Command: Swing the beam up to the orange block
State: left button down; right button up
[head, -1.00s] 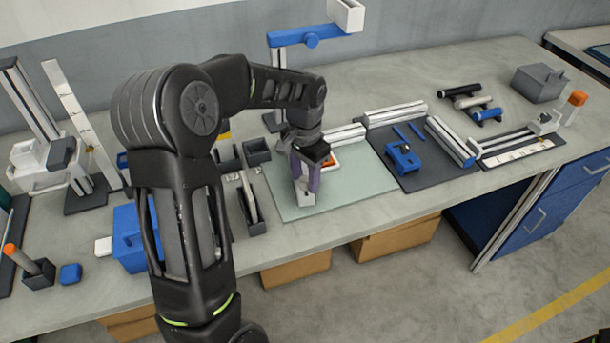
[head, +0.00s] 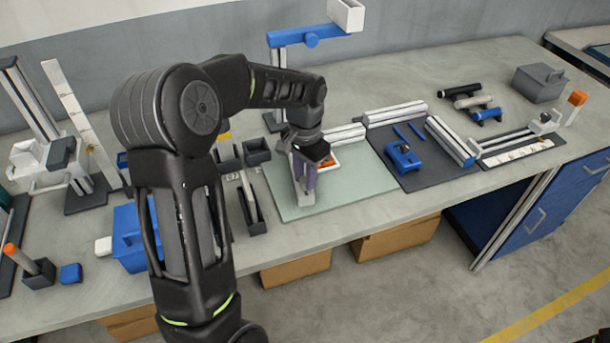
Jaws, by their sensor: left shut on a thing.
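My left gripper (head: 305,192) points down over the pale green mat (head: 355,187) in the middle of the bench. It is shut on a small light grey piece between its fingertips, low over the mat. This piece may be an end of the beam; the fingers hide most of it. A small orange block (head: 329,161) shows just behind and right of the gripper, by a white edge, partly covered by the wrist. I cannot tell whether the held piece touches it. My right gripper is out of view.
A dark mat with a blue clamp (head: 403,157) and a grey rail (head: 450,141) lies to the right. A grey rail (head: 345,134) runs behind the pale mat. Dark open bins (head: 257,152) stand left of the gripper. My left arm hides part of the bench.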

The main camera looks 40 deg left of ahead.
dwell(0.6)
pick_arm(q)
jog(key=shift+w+d+n, duration=1)
jog(key=shift+w+n, duration=0.1)
jog(key=shift+w, duration=0.15)
jog(key=c, duration=1.2)
grip_release()
jog(key=shift+o, duration=0.2)
jog(key=shift+r+b, duration=0.1)
jog(key=shift+b, duration=0.2)
notch_tip(320, 180, up, 8)
jog(key=shift+b, duration=0.45)
jog(key=shift+s+f, duration=0.1)
jog(key=shift+f, duration=0.15)
